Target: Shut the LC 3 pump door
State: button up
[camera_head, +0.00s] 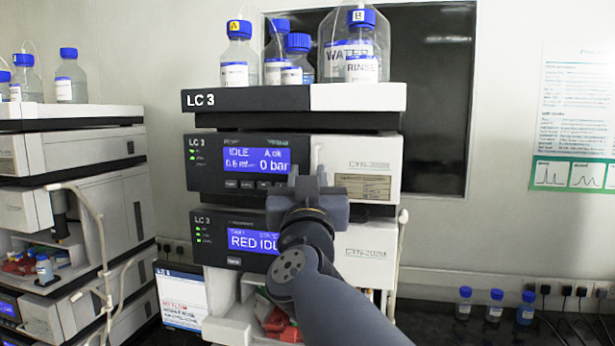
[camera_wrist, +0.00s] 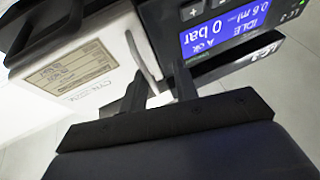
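The LC 3 pump (camera_head: 262,160) is the upper module with the lit blue screen reading IDLE and 0 bar. Its white door (camera_head: 384,152) is on the right half of the front, with a tan label on it; the door also shows in the wrist view (camera_wrist: 110,28). I cannot tell whether it sits fully flush. A thin white upright handle (camera_head: 317,152) is by its left edge. My gripper (camera_head: 308,178) is in front of the door's lower left part. In the wrist view its two fingers (camera_wrist: 160,88) are apart, with the handle (camera_wrist: 146,58) showing between or just beyond them. Contact is unclear.
A lower module (camera_head: 236,242) with a RED IDLE screen sits below, partly hidden by my arm. Bottles (camera_head: 237,60) stand on the top tray (camera_head: 358,97). Another stack (camera_head: 85,155) stands left. Small bottles (camera_head: 494,306) are on the bench at right.

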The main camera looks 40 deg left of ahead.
jog(key=b+v, duration=0.3)
jog(key=v, duration=0.7)
jog(key=p+x, duration=0.3)
jog(key=x, duration=0.8)
jog(key=shift+p, duration=0.4)
jog(key=shift+d+y, duration=0.1)
jog(key=shift+y, duration=0.2)
jog(key=shift+s, duration=0.15)
